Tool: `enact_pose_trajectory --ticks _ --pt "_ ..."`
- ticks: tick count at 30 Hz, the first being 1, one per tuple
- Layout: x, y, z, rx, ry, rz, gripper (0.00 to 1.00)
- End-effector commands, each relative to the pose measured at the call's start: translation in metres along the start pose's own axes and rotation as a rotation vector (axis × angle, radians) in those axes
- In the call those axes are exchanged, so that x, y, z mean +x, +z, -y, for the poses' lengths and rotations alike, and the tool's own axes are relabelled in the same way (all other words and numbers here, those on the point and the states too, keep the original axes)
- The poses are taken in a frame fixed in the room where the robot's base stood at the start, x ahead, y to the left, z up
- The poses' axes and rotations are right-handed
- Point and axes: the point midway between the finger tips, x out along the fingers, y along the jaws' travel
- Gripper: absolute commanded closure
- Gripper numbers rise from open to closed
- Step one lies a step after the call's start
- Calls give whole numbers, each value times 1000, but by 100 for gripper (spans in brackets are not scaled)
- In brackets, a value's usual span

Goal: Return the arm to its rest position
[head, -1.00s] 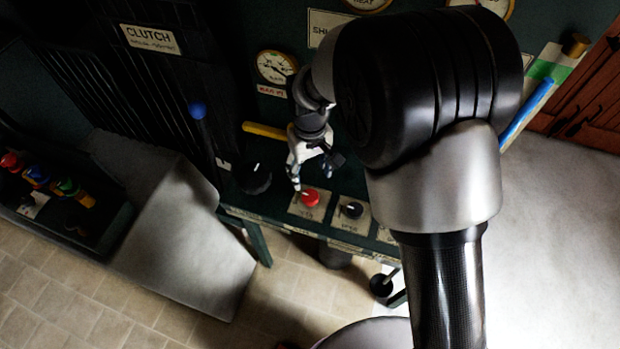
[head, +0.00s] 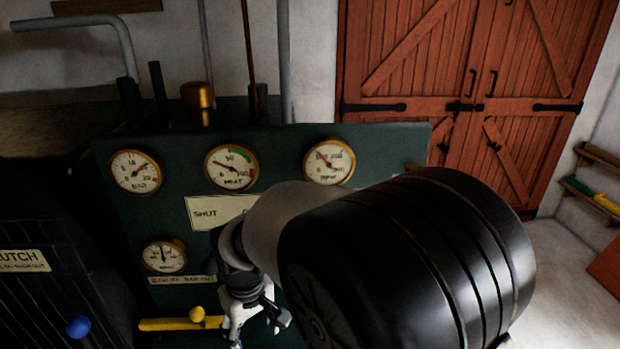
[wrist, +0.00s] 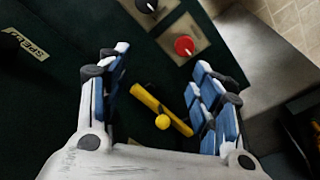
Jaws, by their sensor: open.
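My gripper (head: 250,325) hangs in front of the dark green panel in the head view, partly cut off by the bottom edge and just right of the yellow lever (head: 165,324). In the wrist view my gripper (wrist: 161,62) has its two blue-padded fingers spread wide with nothing held between them. The yellow lever (wrist: 150,99) with its round yellow knob (wrist: 162,122) shows between and beyond the fingers. A red knob (wrist: 184,45) and a black knob (wrist: 146,5) lie past the fingertips. My large black arm joint hides the panel's lower right.
The green panel (head: 115,205) carries several round gauges and a "SHUT" plate (head: 215,211). A blue-knobbed lever (head: 78,327) and a clutch sign (head: 22,261) are at left. Pipes rise behind the panel. Red wooden doors (head: 420,60) stand at the back right.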

Motion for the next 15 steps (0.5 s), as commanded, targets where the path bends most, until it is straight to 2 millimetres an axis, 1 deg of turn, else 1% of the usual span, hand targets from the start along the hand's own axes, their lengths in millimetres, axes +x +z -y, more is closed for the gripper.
enact_pose_trajectory --ticks 1,3,5,6,8,9,11,15 --pt "-24 13 -17 47 7 -25 41" --pt "-50 33 -36 105 15 -51 41" --pt "-70 52 -50 156 23 -73 41" --pt "-82 65 -58 190 29 -87 41" --pt "-99 86 -69 239 38 -110 41" --pt "-110 100 -75 272 45 -125 41" --pt "-124 122 -83 321 55 -146 41" --pt "-148 175 -94 437 83 -198 41"
